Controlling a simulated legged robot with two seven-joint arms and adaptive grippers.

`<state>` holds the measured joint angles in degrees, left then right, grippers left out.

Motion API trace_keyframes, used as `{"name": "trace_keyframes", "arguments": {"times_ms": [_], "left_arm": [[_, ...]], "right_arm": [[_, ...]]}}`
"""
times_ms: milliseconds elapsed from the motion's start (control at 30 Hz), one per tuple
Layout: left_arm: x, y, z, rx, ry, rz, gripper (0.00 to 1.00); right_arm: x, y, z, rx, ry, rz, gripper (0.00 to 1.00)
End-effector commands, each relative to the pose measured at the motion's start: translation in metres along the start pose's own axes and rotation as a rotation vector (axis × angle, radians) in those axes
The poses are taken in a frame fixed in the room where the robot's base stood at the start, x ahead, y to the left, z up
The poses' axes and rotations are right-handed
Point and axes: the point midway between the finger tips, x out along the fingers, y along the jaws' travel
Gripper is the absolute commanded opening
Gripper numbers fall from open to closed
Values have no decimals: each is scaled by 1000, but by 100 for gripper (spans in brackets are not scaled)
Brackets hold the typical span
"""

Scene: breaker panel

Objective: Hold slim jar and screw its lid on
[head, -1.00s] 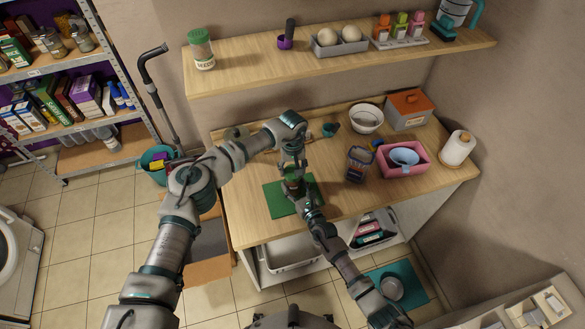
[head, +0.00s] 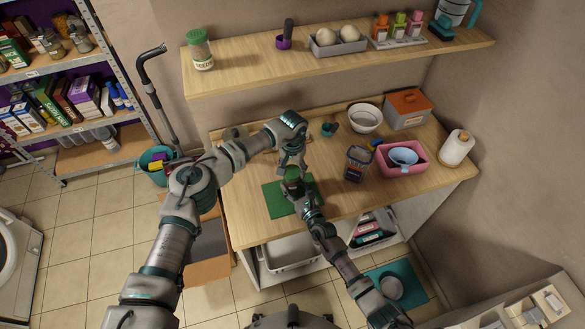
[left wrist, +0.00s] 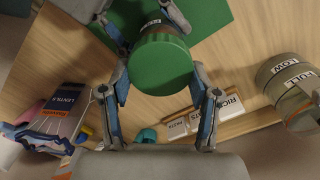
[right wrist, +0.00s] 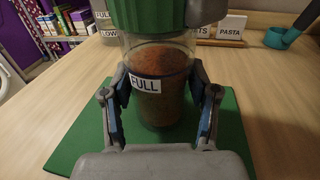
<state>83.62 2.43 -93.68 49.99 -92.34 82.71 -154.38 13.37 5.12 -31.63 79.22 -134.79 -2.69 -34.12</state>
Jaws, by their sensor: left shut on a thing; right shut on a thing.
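The slim jar (right wrist: 160,90) is clear, holds reddish-brown contents and has a FULL label. It stands upright on the green mat (head: 276,203). My right gripper (right wrist: 160,115) is shut on the jar's body from the front. The ribbed green lid (left wrist: 160,65) sits on the jar's top; it also shows at the top of the right wrist view (right wrist: 150,14). My left gripper (head: 291,170) comes from above and is shut on the lid, one finger on each side. How far the threads engage cannot be seen.
A pink bin (head: 401,171) is farther right. A shelf (head: 330,62) runs above the counter. Bare wood surrounds the mat.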

Motion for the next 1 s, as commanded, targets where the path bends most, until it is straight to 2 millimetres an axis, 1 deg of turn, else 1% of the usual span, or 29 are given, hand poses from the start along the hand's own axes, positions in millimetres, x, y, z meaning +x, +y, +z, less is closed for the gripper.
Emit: {"name": "trace_keyframes", "arguments": {"times_ms": [67,200,300,467,500,567,600,633,900,1000], "left_arm": [[-1,2,0,19,1,3,40],[-1,3,0,170,1,3,40],[-1,4,0,241,1,3,40],[-1,4,0,249,1,3,40],[-1,4,0,249,1,3,64],[-1,4,0,248,1,3,79],[-1,4,0,248,1,3,89],[-1,4,0,247,0,3,91],[0,2,0,245,0,1,91],[-4,2,0,244,0,1,91]], "right_arm": [[0,1,0,0,2,2,18],[0,1,0,0,2,2,18],[0,1,0,0,2,2,18],[0,1,0,0,2,2,18],[0,1,0,0,2,2,18],[0,1,0,0,2,2,18],[0,1,0,0,2,2,18],[0,1,0,0,1,2,18],[0,0,0,0,1,1,18],[0,0,0,0,1,1,18]]}}
